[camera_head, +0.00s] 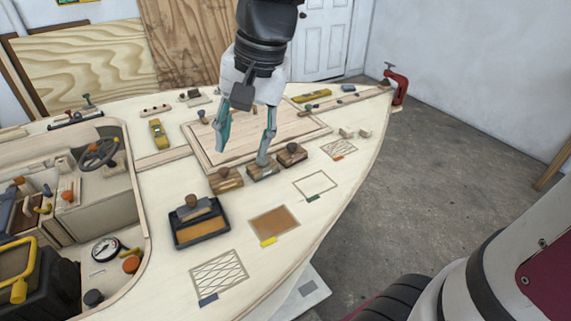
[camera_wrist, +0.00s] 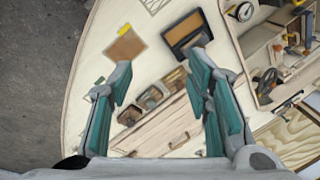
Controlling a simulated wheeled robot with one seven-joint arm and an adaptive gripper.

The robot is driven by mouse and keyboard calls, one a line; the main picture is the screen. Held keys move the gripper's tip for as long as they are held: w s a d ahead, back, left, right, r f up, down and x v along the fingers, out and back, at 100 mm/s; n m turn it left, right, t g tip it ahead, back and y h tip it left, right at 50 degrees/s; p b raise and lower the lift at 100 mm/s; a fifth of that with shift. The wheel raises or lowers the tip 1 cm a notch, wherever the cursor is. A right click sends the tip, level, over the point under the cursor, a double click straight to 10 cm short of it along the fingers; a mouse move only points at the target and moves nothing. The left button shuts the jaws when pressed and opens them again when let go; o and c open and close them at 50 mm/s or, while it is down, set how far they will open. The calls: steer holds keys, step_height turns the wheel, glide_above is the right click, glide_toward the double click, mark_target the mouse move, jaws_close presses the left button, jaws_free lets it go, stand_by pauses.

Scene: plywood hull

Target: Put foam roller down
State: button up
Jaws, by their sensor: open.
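No clear foam roller shape shows in either view, and I cannot tell which item it is. A dark tray (camera_head: 203,239) with an orange-brown bed lies on the pale deck (camera_head: 170,285), and a grey-beige piece with a brown knob (camera_head: 191,203) rests at its back. The tray also shows in the wrist view (camera_wrist: 178,32), partly behind a finger. My gripper (camera_head: 243,155) is open, above the row of knobbed wooden blocks, right of and beyond the tray.
Knobbed blocks stand in a row: left (camera_head: 226,182), middle (camera_head: 260,173), right (camera_head: 291,156). Behind them lies a raised wooden panel (camera_head: 296,127). A brown patch (camera_head: 275,222) and a hatched patch (camera_head: 219,278) lie on bare deck. A red clamp (camera_head: 398,88) grips the far edge.

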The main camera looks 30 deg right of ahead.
steer(key=s+d+n+t+h, duration=0.1)
steer(key=s+d+n, duration=0.1)
steer(key=s, duration=0.5)
steer(key=s+d+f+n, duration=0.1)
steer(key=s+n, duration=0.4)
steer(key=s, duration=0.2)
steer(key=shift+s+d+f+t+h, duration=0.2)
steer(key=shift+s+d+t+h, duration=0.1)
steer(key=shift+d+t+h, duration=0.1)
steer(key=shift+o, duration=0.5)
